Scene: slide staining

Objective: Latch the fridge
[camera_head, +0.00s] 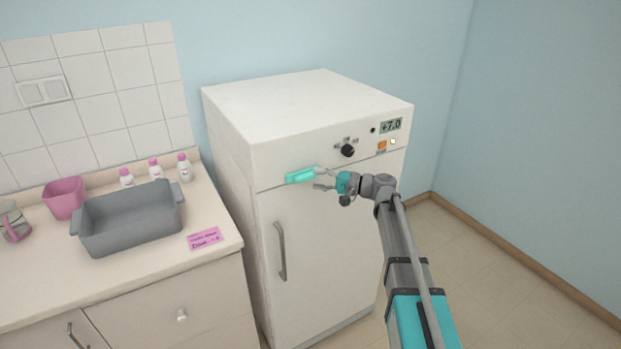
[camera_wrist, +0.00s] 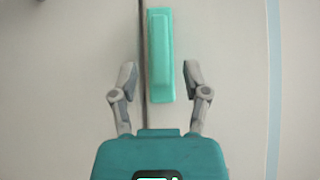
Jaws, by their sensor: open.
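The fridge (camera_head: 240,115) is a white cabinet with its door (camera_head: 335,250) looking shut, and a grey vertical handle (camera_head: 281,250) on the door's left. A teal latch bar (camera_head: 301,175) lies lengthwise along the seam at the door's top edge. In the wrist view the latch (camera_wrist: 160,30) sits just right of the dark seam line. My gripper (camera_head: 319,180) is open in front of the fridge, near the latch's right end. In the wrist view my gripper's fingers (camera_wrist: 160,70) stand on either side of the latch's near end, with gaps on both sides. I cannot tell the depth between them.
The fridge's top panel has a black knob (camera_head: 347,151), an orange switch (camera_head: 382,145) and a display (camera_head: 391,125) reading +7.0. A counter (camera_head: 150,275) at left holds a grey basin (camera_head: 130,225), a pink container (camera_head: 65,198) and small bottles. The floor at right (camera_head: 490,270) is clear.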

